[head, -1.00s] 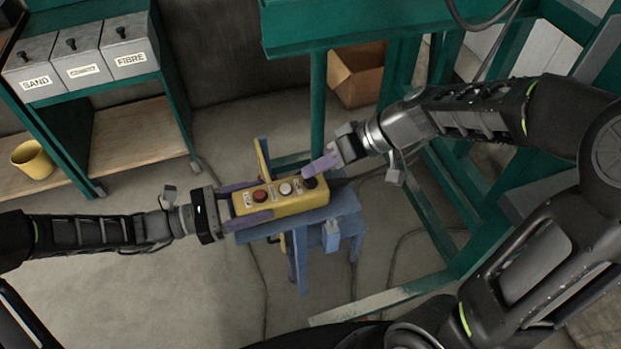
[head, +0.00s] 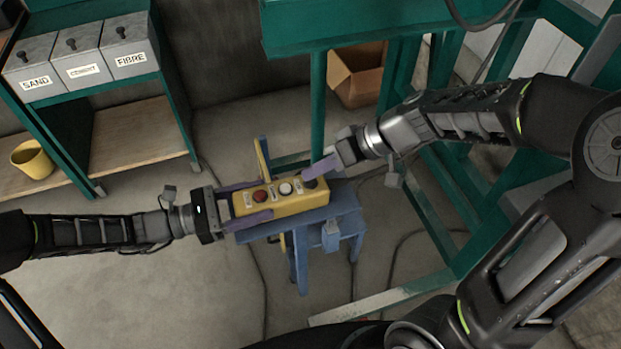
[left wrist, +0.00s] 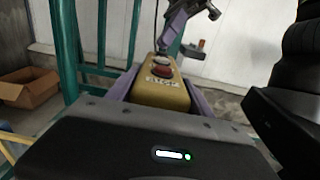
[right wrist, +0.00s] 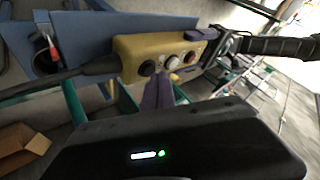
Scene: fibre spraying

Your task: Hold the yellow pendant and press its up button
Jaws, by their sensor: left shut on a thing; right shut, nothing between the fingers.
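The yellow pendant (head: 300,203) lies lengthwise over a blue stand, its button face up, with a red button (head: 260,195), a white button (head: 286,188) and a dark button (head: 310,183). My left gripper (head: 258,201) is shut around its left, red-button end, one purple finger along each side. My right gripper (head: 306,174) is shut and empty, its purple fingertips just by the dark button and partly covering it. In the right wrist view the fingertips (right wrist: 158,82) show beside the black button (right wrist: 147,68) and white button (right wrist: 171,62). I cannot tell whether they touch.
The blue stand (head: 345,209) is under the pendant. Green frame posts (head: 318,100) rise behind and to the right. A cardboard box (head: 357,80) lies at the back. Bins marked sand and fibre (head: 130,50) and a yellow bucket (head: 32,159) are at the left.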

